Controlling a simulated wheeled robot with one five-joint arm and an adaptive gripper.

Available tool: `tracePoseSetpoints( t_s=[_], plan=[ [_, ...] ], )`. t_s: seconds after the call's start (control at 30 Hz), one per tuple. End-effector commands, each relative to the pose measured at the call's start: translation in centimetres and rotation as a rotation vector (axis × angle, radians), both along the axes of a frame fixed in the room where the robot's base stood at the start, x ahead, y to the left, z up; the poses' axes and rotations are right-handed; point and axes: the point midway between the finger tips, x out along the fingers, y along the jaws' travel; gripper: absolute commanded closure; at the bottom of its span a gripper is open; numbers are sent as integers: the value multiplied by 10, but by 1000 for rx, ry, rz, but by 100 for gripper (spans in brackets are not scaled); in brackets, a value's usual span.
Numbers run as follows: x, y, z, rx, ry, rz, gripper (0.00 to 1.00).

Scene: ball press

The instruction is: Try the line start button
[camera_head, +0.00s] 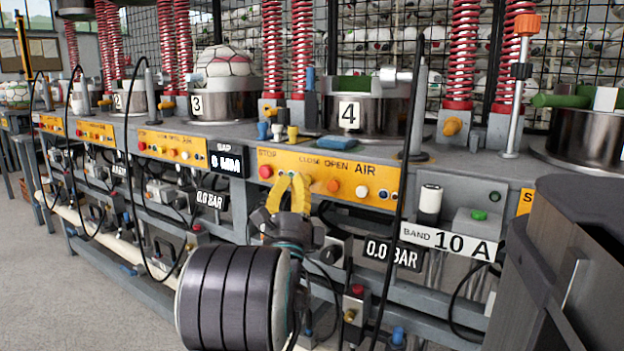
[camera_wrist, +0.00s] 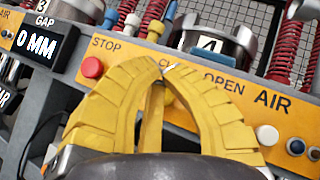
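No button in view carries a readable "line start" label. A green button (camera_head: 479,215) sits on a grey box at the right, beside a white cylinder. The yellow panel (camera_head: 328,167) under station 4 reads STOP, CLOSE, OPEN, AIR. Its red button (camera_head: 265,171) under STOP also shows in the wrist view (camera_wrist: 91,67). A pale button (camera_head: 361,191) is under AIR. My gripper (camera_head: 292,178), with yellow ribbed fingers, is in front of this panel, right of the red button. Its fingertips (camera_wrist: 167,70) meet, with nothing seen between them. They hide part of the CLOSE lettering and the panel below it.
A dark machine body (camera_head: 560,262) stands at the right front. Black hoses hang before the bench, one (camera_head: 402,190) right of my gripper. Station 4's metal cup (camera_head: 370,112) and red springs (camera_head: 462,50) rise behind the panel. Open floor (camera_head: 70,290) lies at the left.

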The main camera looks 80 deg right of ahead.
Motion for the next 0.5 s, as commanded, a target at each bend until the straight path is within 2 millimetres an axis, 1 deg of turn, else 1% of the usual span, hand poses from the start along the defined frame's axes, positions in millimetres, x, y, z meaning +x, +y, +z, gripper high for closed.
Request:
tracePoseSetpoints(
  t_s=[0.17, 0.47, 0.5],
  plan=[
    [2, -4, 0, 2, -1, 3, 100],
    [2, -5, 0, 2, -1, 3, 100],
    [2, -5, 0, 2, -1, 3, 94]
  ],
)
